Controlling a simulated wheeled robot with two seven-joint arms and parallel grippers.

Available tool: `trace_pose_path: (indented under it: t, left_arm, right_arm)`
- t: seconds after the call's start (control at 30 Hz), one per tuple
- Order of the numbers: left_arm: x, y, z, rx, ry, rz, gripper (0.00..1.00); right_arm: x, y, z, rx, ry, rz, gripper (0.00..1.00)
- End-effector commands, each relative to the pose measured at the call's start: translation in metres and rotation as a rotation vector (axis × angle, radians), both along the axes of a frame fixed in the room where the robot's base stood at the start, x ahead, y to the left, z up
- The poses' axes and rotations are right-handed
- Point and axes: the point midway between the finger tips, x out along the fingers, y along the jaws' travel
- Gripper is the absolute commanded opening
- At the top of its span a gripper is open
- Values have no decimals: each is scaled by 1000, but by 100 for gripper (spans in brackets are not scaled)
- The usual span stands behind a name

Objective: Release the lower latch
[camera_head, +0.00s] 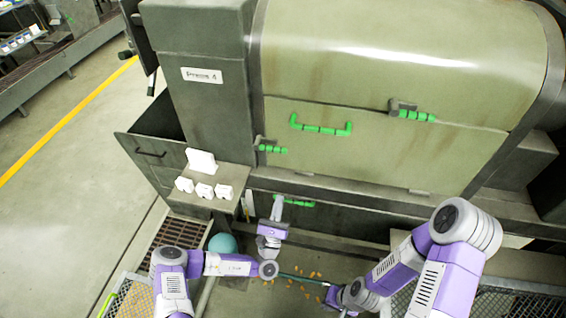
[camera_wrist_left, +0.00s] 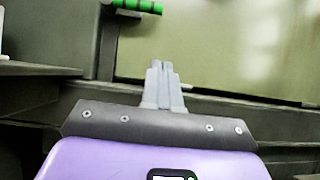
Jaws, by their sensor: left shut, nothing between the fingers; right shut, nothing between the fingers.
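The green-handled lower latch (camera_head: 272,148) sits at the left edge of the green front panel (camera_head: 375,150), with a dark bracket behind it. It also shows at the top of the left wrist view (camera_wrist_left: 138,5). My left gripper (camera_head: 278,199) points up toward the machine, below the latch and apart from it. Its grey fingers (camera_wrist_left: 158,68) are shut and empty in the left wrist view. A second green latch (camera_head: 413,115) is higher on the right. My right gripper (camera_head: 328,297) is low in the head view, shut, its fingertips hard to make out.
A green handle (camera_head: 320,128) is on the panel, and another green handle (camera_head: 295,202) is below, beside my left gripper. White blocks (camera_head: 204,190) stand on a small ledge (camera_head: 222,175) at left. A teal ball (camera_head: 222,244) and scattered orange bits (camera_head: 308,285) lie lower down.

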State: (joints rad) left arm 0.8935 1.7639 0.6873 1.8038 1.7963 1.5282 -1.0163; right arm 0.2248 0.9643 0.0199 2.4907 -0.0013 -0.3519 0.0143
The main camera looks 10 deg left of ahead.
Motion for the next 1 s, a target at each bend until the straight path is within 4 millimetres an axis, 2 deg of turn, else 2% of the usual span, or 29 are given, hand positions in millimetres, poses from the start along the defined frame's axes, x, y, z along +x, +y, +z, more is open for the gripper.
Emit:
trace_pose_path:
  t: [0.13, 0.4, 0.53, 0.67, 1.0]
  left_arm:
    - [1, 7, -1, -9, 5, 34, 0]
    - [2, 6, -1, -8, 4, 31, 0]
    - [9, 5, 4, -7, 2, 28, 0]
    - [26, 3, 17, -6, 0, 29, 0]
    - [85, -1, 56, -8, 0, 27, 0]
  right_arm:
    - [0, 0, 0, 0, 0, 0, 0]
    - [0, 0, 0, 0, 0, 0, 0]
    - [0, 0, 1, 0, 0, 0, 0]
    - [0, 0, 2, 0, 0, 0, 0]
    - [0, 0, 2, 0, 0, 0, 0]
